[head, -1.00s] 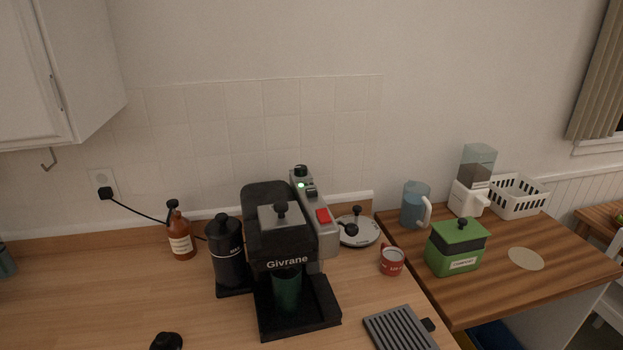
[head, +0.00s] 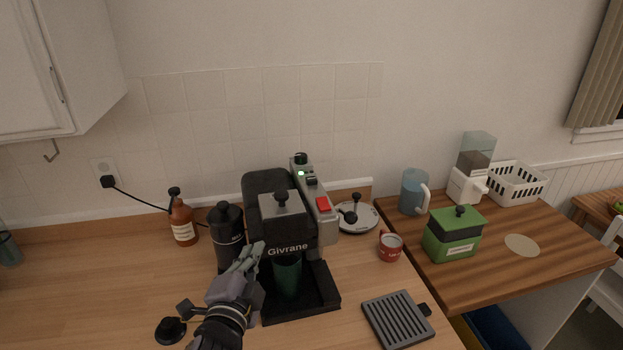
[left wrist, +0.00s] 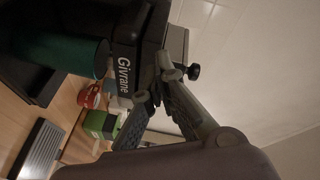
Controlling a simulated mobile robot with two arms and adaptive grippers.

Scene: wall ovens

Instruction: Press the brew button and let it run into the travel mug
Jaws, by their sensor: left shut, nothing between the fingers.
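The black coffee machine marked Givrane (head: 291,247) stands on the wooden counter with a lit green light (head: 301,173) and a red button (head: 322,204) on its grey side panel. A dark green travel mug (head: 288,279) stands under its front; the mug also shows in the left wrist view (left wrist: 88,57). My left gripper (head: 257,250) is shut and empty, in front of the machine's left side, left of the mug. In the left wrist view its fingers (left wrist: 150,100) show near the Givrane label. Whether it touches the machine I cannot tell. My right gripper is not in view.
A black canister (head: 228,236) and brown bottle (head: 183,222) stand left of the machine. A green box (head: 454,238) stands farther right.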

